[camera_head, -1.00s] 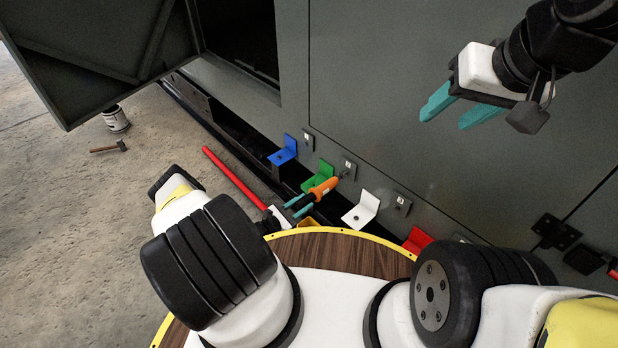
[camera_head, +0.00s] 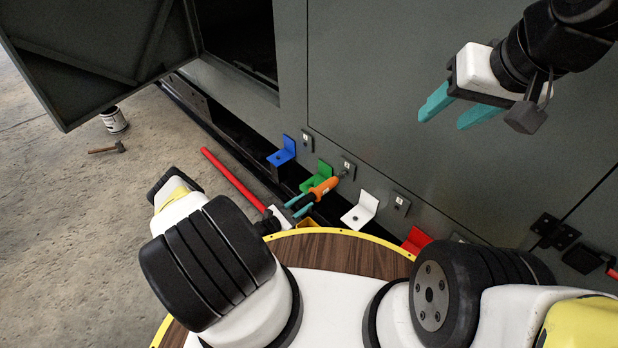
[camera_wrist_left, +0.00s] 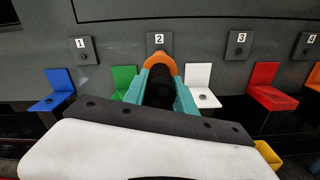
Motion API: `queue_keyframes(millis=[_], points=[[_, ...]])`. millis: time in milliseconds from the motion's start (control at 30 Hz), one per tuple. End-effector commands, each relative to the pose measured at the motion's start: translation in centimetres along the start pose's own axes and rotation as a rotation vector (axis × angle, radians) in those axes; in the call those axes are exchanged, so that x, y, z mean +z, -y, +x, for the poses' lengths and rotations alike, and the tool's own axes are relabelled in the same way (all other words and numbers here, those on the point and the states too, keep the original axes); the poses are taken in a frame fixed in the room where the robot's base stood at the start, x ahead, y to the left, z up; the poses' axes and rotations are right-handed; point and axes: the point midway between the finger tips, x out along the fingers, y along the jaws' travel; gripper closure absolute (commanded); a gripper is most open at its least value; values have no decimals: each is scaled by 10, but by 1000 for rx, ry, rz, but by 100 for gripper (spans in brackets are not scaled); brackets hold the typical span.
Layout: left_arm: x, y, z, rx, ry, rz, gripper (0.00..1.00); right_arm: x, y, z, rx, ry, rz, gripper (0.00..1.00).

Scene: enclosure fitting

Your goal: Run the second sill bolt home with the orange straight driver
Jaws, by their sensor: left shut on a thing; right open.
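The orange straight driver (camera_head: 323,188) is held in my left gripper (camera_head: 300,207), whose teal fingers are shut on it low by the enclosure. The driver also shows in the left wrist view (camera_wrist_left: 160,70), pointing at the plate numbered 2 (camera_wrist_left: 159,42). In the head view its tip is close to that plate (camera_head: 348,168); its tip and the bolt under it are hidden or too small to tell. A green bracket (camera_head: 318,177) sits behind and left of the driver. My right gripper (camera_head: 463,107) is open and empty, up in front of the grey panel.
A blue bracket (camera_head: 283,152), white bracket (camera_head: 361,212) and red bracket (camera_head: 417,240) line the sill. Plates 1 (camera_wrist_left: 82,47) and 3 (camera_wrist_left: 240,44) flank plate 2. A red bar (camera_head: 232,178), hammer (camera_head: 107,148) and can (camera_head: 114,120) are on the floor at left.

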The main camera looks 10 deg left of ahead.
Motion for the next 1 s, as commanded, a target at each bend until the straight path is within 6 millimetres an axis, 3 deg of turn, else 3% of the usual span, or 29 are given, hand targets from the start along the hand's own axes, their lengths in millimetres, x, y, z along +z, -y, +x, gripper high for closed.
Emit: queue_keyframes(millis=[1000], points=[[2,-2,7,3,5,1,100,0,0,0,0,0,0,49]])
